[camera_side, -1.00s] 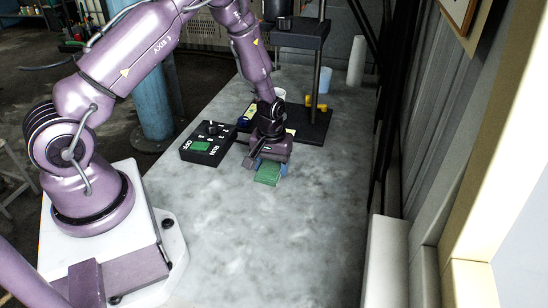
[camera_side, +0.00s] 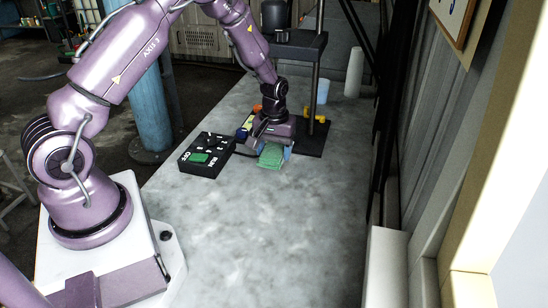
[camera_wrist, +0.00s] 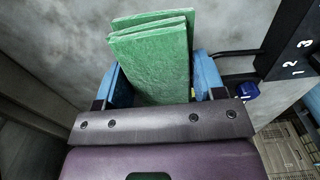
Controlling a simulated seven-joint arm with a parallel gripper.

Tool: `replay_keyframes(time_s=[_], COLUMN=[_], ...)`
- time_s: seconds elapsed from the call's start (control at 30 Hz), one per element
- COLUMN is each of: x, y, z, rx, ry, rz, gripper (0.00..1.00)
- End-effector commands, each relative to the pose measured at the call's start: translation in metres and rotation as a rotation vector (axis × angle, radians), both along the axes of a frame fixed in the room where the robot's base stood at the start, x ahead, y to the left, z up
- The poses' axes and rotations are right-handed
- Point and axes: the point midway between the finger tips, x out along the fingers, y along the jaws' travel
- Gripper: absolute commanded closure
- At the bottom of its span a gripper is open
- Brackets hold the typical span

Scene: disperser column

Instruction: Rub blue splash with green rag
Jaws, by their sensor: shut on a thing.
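My gripper (camera_side: 272,150) is near the disperser stand at the back of the table and is shut on the green rag (camera_side: 270,157). In the wrist view the folded green rag (camera_wrist: 152,58) sits between the two blue fingers (camera_wrist: 160,82) and sticks out past them. The rag is low over the table in the side view; I cannot tell if it touches the surface. I see no blue splash in either view; it may be hidden behind the rag and gripper.
A black control box (camera_side: 205,155) with a green switch stands left of my gripper. The disperser stand (camera_side: 312,135) rises behind it, with yellow pieces (camera_side: 318,119) by its base. A light blue cup (camera_side: 323,90) and a white cylinder (camera_side: 353,72) stand farther back. The front table surface (camera_side: 270,240) is clear.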

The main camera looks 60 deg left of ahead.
Motion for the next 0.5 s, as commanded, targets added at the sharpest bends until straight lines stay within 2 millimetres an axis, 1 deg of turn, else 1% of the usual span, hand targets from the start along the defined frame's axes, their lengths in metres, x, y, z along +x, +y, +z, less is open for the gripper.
replay_keyframes(time_s=[0.03,0.2,0.33,0.5], x=[0.000,0.000,0.000,0.000], y=[0.000,0.000,0.000,0.000], z=[0.005,0.020,0.024,0.025], rx=[0.001,0.001,0.000,0.000], ry=[-0.001,-0.001,0.001,0.001], rz=[0.000,0.000,0.000,0.000], gripper=[0.59,0.59,0.59,0.59])
